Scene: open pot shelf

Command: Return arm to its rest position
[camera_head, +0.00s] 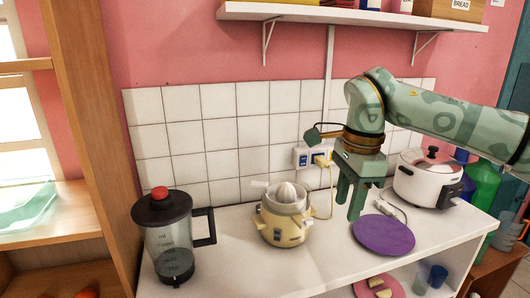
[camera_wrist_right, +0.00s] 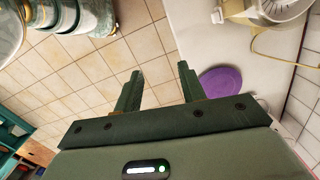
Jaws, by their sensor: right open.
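My right arm (camera_head: 450,115), green with a patterned shell, reaches in from the right side of the head view. My right gripper (camera_head: 348,210) hangs downward above the white counter (camera_head: 335,258), between the citrus juicer and the purple plate. Its two fingers are apart with nothing between them. In the right wrist view the open gripper (camera_wrist_right: 160,68) shows counter edge and tiled floor beyond its fingers. My left gripper is in neither view.
A cream citrus juicer (camera_head: 285,217) and a blender with a red knob (camera_head: 172,240) stand left of the gripper. A purple plate (camera_head: 383,236) and a white cooker (camera_head: 425,180) are to its right. A wall shelf (camera_head: 340,16) hangs above. Bare counter lies in front.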

